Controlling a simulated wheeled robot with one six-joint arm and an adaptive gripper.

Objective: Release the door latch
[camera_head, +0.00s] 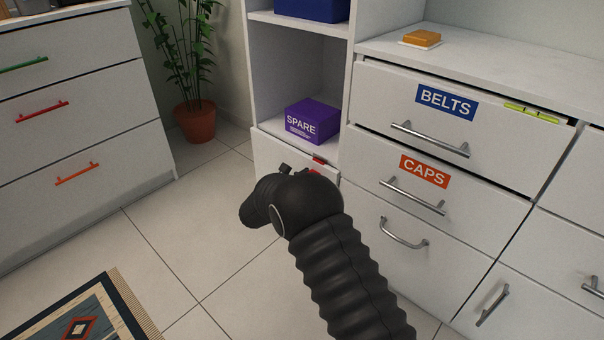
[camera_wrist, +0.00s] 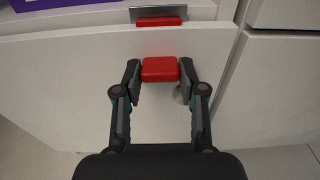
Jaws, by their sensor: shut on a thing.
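The door latch shows in the wrist view as a red block (camera_wrist: 160,70) on the front of a white door (camera_wrist: 75,75). My gripper (camera_wrist: 159,75) has a fingertip against each side of this block and is shut on it. A second red piece (camera_wrist: 158,21) sits above, at the door's top edge, under a metal plate (camera_wrist: 172,12). A round silver knob (camera_wrist: 182,94) is partly hidden behind the right finger. In the head view the white door (camera_head: 270,150) is low in the cabinet, and my arm hides most of the gripper and latch. A red piece (camera_head: 319,159) shows there.
A purple SPARE box (camera_head: 313,121) stands on the shelf just above the door. Drawers labelled BELTS (camera_head: 446,102) and CAPS (camera_head: 425,171) are to the right, with protruding handles. A potted plant (camera_head: 195,121) and patterned rug (camera_head: 80,318) are left. Tiled floor between is clear.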

